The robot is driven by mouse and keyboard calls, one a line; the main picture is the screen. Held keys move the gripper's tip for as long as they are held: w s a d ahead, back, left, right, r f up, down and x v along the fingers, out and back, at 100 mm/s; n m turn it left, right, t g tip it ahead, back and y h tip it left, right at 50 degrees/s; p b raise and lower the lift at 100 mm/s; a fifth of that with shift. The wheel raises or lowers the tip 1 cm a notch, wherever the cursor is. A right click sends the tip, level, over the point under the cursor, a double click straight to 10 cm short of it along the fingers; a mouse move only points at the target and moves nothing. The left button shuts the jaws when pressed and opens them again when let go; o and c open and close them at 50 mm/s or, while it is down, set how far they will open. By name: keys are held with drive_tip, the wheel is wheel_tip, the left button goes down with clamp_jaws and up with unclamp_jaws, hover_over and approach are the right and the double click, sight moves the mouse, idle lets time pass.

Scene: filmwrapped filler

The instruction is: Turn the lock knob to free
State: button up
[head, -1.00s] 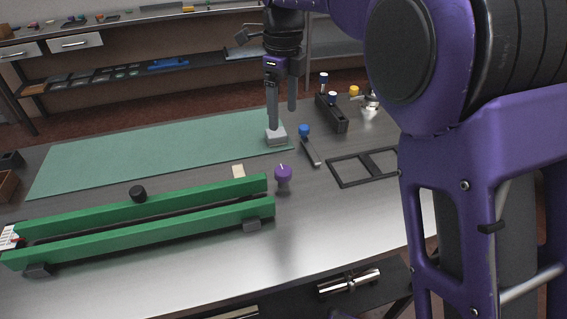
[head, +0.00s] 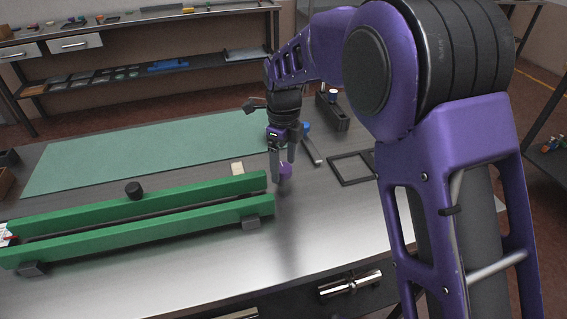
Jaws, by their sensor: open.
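The purple knob (head: 285,170), which I take for the lock knob, stands on the metal table at the right end of the green rails (head: 150,217). My gripper (head: 283,170) points down at the knob. Its jaws are open, with one finger at the knob's left side and the other just behind or above its right side. The fingers partly hide the knob, so its pointer mark is not visible. I cannot tell whether the fingers touch it.
A green mat (head: 140,150) covers the back of the table. A blue-topped handle (head: 311,148), a black frame (head: 352,168) and a dark holder (head: 333,112) are to the right. The front of the table is clear.

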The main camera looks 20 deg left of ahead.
drive_tip(key=shift+c, duration=0.2)
clamp_jaws()
idle(0.3)
drive_tip(key=shift+n, duration=0.4)
drive_tip(key=n+p, duration=0.2)
drive_tip(key=n, duration=0.1)
drive_tip(key=shift+n, duration=0.4)
drive_tip(key=n+p, duration=0.1)
drive_tip(key=n, duration=0.3)
drive_tip(key=n+p, duration=0.1)
drive_tip(key=n, duration=0.8)
drive_tip(key=shift+a+n, duration=0.1)
drive_tip(key=shift+n, duration=0.2)
